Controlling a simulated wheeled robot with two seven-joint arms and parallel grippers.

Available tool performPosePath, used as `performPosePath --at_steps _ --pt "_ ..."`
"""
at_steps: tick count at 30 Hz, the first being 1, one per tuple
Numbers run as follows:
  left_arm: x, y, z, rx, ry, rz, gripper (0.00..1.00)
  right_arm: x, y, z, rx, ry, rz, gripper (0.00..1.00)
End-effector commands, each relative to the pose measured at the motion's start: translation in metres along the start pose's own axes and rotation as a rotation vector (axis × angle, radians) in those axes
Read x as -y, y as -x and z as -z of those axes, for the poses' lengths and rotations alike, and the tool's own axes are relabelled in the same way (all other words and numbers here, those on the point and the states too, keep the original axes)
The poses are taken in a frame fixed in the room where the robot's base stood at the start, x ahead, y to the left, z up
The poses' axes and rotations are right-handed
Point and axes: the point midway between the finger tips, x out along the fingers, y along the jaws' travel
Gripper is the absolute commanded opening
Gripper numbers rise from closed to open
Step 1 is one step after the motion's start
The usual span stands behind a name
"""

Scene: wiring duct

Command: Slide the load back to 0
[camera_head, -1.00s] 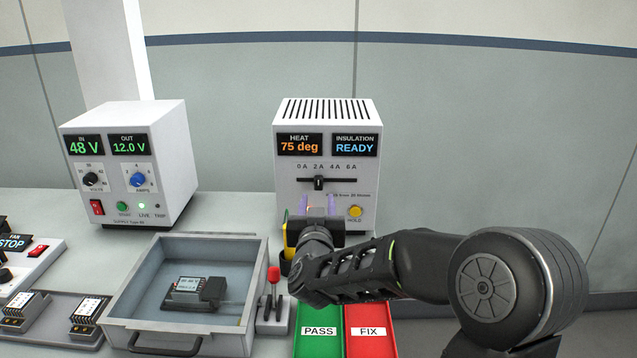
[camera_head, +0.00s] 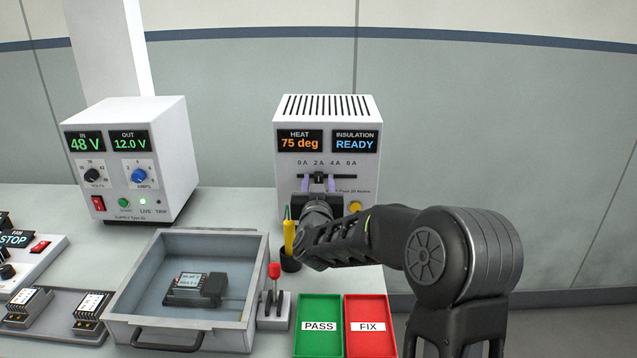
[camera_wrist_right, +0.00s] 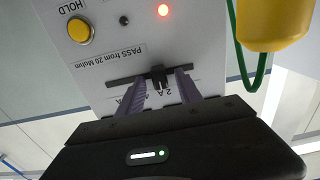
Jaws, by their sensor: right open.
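The load slider's black knob (camera_head: 318,178) sits near the 2 A mark in its horizontal slot on the front of the white tester box (camera_head: 290,205). My right gripper (camera_head: 318,184) is open at the slot, its purple fingers on either side of the knob. In the right wrist view, which is upside down, the knob (camera_wrist_right: 158,77) stands between the two fingers of the gripper (camera_wrist_right: 158,88). A gap seems to show on each side; I cannot tell whether either finger touches it. My left gripper is not in view.
A yellow-handled probe (camera_head: 289,235) with a green lead stands in a holder beside my right wrist. The yellow HOLD button (camera_wrist_right: 79,31) is near the slot. A red-tipped lever (camera_head: 274,272), a grey tray (camera_head: 240,335) and green PASS (camera_head: 318,345) and red FIX (camera_head: 371,345) bins lie nearer.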

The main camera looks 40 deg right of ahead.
Motion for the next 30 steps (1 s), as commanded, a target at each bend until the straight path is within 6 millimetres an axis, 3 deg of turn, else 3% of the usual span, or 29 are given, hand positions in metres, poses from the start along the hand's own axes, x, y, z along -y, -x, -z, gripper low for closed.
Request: performPosePath --at_steps 5,20,30 --pt "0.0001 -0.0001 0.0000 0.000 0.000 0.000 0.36 -0.0001 0.0003 -0.0002 0.000 0.000 0.000 0.40" --pt "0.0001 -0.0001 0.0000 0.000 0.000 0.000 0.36 -0.0001 0.0005 -0.0002 0.000 0.000 0.000 0.00" --pt "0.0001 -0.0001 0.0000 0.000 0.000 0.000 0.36 -0.0001 0.0006 -0.0003 0.001 0.000 0.000 0.00"
